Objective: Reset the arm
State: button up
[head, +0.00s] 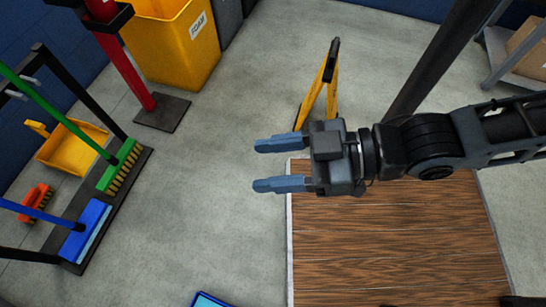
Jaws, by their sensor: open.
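My gripper (281,164) is at the middle of the head view, at the end of my arm, which reaches in from the right. Its two blue-grey fingers point left and are spread apart. Nothing is between them. The gripper and wrist appear over the far left corner of a brown wood-grain panel (390,240), with the fingers over the grey floor. The height of the gripper above the panel cannot be told.
A yellow folding stand (330,85) is just beyond the gripper. A yellow bin (178,45) and a red post (126,55) stand at the back left. A rack with a green broom (122,166) and a blue broom (86,230) is at left. Open floor lies between.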

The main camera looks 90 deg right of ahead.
jog(key=shift+r, duration=0.1)
notch_tip(320, 180, up, 23)
jog(key=p, duration=2.3)
